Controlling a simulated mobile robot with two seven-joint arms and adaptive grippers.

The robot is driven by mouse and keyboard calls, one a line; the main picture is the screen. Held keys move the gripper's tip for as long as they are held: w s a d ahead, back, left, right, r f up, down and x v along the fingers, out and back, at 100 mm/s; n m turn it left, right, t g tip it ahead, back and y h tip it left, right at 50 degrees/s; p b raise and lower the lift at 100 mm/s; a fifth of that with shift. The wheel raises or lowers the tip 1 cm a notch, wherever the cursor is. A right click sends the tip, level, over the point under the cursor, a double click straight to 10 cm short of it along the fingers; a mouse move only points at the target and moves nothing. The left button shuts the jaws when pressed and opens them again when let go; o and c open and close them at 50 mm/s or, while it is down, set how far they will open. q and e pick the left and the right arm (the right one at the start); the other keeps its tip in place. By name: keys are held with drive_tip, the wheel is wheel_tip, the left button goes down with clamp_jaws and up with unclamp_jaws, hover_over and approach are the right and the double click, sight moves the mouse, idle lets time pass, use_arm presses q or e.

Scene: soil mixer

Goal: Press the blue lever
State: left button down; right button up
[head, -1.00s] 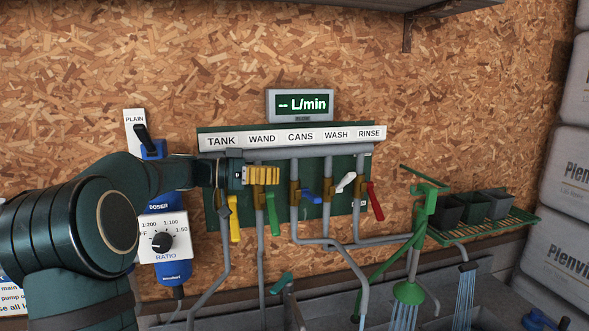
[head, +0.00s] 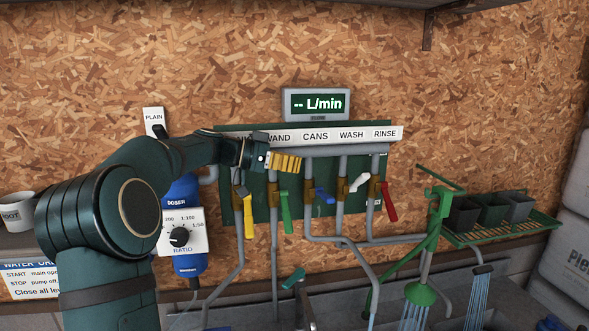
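The blue lever (head: 323,196) sits on the pipe under the CANS label, pointing right. It is between the green lever (head: 285,210) and the white lever (head: 360,185). My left gripper (head: 285,162), with yellow ribbed fingers, is in front of the panel below the WAND label. It is up and to the left of the blue lever in the picture and apart from it. I see its fingers from the side as one block, so its opening is unclear. My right gripper is not in view.
A yellow lever (head: 249,215) hangs at the left and a red lever (head: 389,201) at the right. The flow display (head: 317,104) reads "-- L/min". A doser (head: 182,232) is on the left. A green spray head (head: 420,294) and another outlet run water at the right.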

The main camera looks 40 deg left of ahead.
use_arm(q)
hover_over(324, 196)
drive_tip(key=a, duration=0.1)
drive_tip(key=f, duration=0.2)
drive_tip(key=shift+w+d+f+b, duration=0.15)
drive_tip(key=shift+f+b, duration=0.1)
drive_tip(key=shift+f, duration=0.3)
drive_tip(key=shift+d+f+b, duration=0.15)
drive_tip(key=shift+f+b, duration=0.1)
drive_tip(key=shift+f, duration=0.25)
drive_tip(key=shift+d+f, duration=0.1)
drive_tip(key=shift+f, duration=0.7)
